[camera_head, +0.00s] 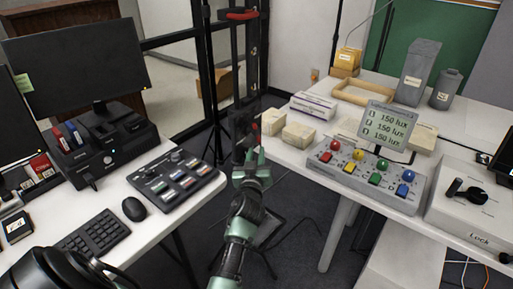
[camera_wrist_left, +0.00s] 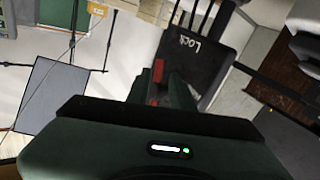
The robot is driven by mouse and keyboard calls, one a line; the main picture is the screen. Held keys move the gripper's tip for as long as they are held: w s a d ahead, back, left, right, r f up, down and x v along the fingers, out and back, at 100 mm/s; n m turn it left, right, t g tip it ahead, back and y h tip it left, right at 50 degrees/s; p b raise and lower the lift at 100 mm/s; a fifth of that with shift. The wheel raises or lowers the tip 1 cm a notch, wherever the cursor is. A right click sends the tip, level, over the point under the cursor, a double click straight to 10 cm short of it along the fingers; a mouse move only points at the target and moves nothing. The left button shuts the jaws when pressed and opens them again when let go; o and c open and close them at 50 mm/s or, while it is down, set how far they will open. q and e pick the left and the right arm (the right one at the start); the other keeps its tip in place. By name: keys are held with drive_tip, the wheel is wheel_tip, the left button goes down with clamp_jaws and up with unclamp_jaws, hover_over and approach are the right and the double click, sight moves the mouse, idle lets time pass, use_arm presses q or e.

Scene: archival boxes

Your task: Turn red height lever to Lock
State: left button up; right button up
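The red height lever (camera_wrist_left: 158,71) shows in the left wrist view beside a black housing (camera_wrist_left: 192,62) with the white word "Lock" on it. In the head view a small red part (camera_head: 255,128) shows on the dark stand, just beyond my left gripper (camera_head: 250,156). In the left wrist view the green fingers (camera_wrist_left: 165,92) reach up to the lever, and red also shows low between them. The fingers partly hide the lever, so I cannot tell whether they grip it. My right gripper is not in view.
A desk with monitor (camera_head: 75,55), keyboard (camera_head: 93,235) and button panel (camera_head: 172,182) is at left. A table at right holds a control box with colored knobs (camera_head: 365,178) and a grey box marked "Lock" (camera_head: 470,212). The stand is in the gap between them.

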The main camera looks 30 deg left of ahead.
sight(258, 141)
use_arm(q)
drive_tip(key=x, duration=0.6)
clamp_jaws()
drive_tip(key=m+g+p, duration=0.1)
drive_tip(key=p, duration=0.4)
drive_tip(key=s+g+h+p, duration=0.1)
drive_tip(key=p, duration=0.4)
drive_tip(key=shift+s+r+m+g+p, duration=0.15)
drive_tip(key=shift+s+m+g+p, duration=0.05)
drive_tip(key=shift+m+g+p, duration=0.2)
unclamp_jaws()
